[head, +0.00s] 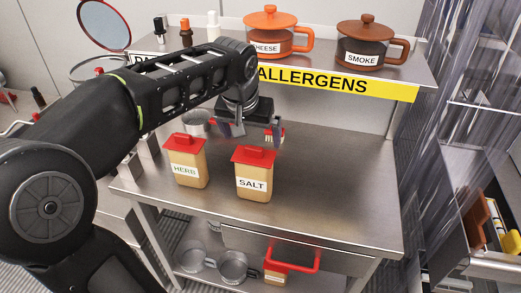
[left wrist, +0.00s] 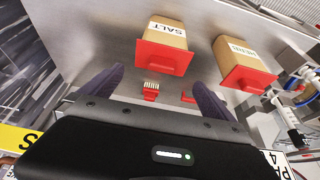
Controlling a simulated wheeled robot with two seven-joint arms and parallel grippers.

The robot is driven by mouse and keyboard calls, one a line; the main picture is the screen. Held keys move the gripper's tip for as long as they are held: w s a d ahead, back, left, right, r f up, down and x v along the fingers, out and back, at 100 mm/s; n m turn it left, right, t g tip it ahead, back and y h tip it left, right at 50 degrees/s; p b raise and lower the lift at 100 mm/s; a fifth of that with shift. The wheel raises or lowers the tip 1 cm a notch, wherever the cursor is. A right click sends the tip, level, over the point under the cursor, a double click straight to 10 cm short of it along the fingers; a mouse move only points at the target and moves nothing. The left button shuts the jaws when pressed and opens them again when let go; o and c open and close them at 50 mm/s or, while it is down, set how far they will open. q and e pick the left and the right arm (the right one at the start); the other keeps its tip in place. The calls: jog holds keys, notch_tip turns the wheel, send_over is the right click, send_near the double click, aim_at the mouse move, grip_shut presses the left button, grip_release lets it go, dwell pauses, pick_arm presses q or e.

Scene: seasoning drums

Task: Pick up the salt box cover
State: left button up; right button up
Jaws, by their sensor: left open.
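The salt box (head: 253,185) stands upright on the steel table with its red cover (head: 254,155) on top. In the left wrist view the salt box cover (left wrist: 163,58) lies just beyond my fingertips, between their lines. My left gripper (head: 250,131) is open and empty, above the table behind the salt box and apart from the cover. Its two dark fingers also show in the left wrist view (left wrist: 158,78). The herb box (head: 187,172), with a similar red cover (head: 183,141), stands to the left. My right gripper is not in view.
A small red brush (left wrist: 150,91) lies behind the salt box. A shelf above, with a yellow allergens label (head: 335,84), holds the cheese pot (head: 268,38) and smoke pot (head: 362,50). The table's right side is clear.

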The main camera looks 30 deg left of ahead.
aim_at(253, 148)
pick_arm(q)
jog(key=shift+x, duration=1.25)
jog(key=shift+s, duration=0.15)
jog(key=shift+a+f+p, duration=0.1)
jog(key=shift+f+p, duration=0.3)
jog(key=shift+f, duration=0.15)
jog(key=p+x, duration=0.1)
jog(key=x, duration=0.3)
jog(key=shift+f, duration=0.15)
jog(key=c, duration=1.3)
jog(key=shift+o, duration=0.2)
jog(key=shift+r, duration=0.2)
